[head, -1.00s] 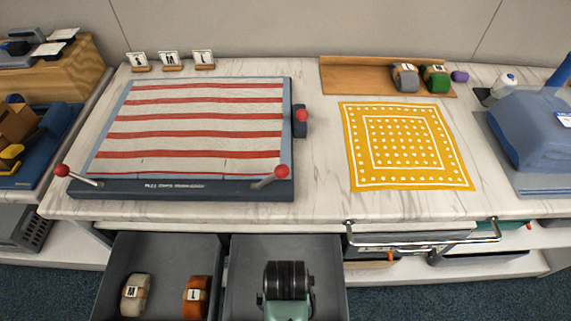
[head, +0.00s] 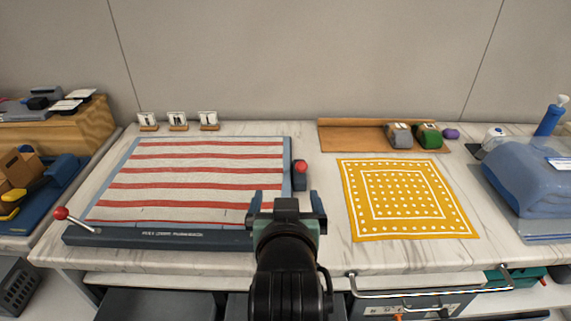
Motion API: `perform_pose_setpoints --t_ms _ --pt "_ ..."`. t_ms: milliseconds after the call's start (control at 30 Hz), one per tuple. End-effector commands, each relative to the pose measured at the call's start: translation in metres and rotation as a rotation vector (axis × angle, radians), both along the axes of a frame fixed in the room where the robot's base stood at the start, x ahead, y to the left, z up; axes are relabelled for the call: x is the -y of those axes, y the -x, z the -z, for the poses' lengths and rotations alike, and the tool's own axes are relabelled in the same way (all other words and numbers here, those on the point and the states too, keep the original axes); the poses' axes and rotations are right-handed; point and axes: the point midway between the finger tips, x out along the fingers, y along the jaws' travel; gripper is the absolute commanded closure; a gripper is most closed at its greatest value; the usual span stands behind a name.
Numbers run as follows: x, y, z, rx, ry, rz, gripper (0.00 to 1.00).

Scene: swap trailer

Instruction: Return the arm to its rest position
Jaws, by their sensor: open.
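My gripper (head: 287,200) stands up at the front centre of the head view, with my black arm below it. Its two fingers are apart and nothing shows between them. It is in front of the lower right corner of a dark board (head: 150,238) that bears a red-and-white striped cloth (head: 190,182). It hides that corner and the lever seen there before. The gripper is left of a yellow dotted cloth (head: 405,198) that lies flat on the marble counter.
Three small cards (head: 178,121) stand at the back left. A metal rail (head: 430,292) runs along the counter front. A blue covered bulk (head: 530,175) is at right.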

Motion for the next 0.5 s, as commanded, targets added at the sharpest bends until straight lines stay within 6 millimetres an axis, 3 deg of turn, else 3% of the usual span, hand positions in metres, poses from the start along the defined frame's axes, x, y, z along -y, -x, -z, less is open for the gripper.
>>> perform_pose_setpoints --t_ms 33,133,267,400,500 --pt "0.000 -0.004 -0.036 0.125 0.000 0.000 0.00" --pt "-0.001 0.001 -0.113 0.368 0.000 -0.001 0.00" --pt "-0.001 0.031 -0.206 0.674 0.000 -0.002 0.00" --pt "-0.001 0.087 -0.288 0.984 -0.001 -0.003 0.00" --pt "-0.001 0.139 -0.334 1.196 -0.002 -0.004 0.00"
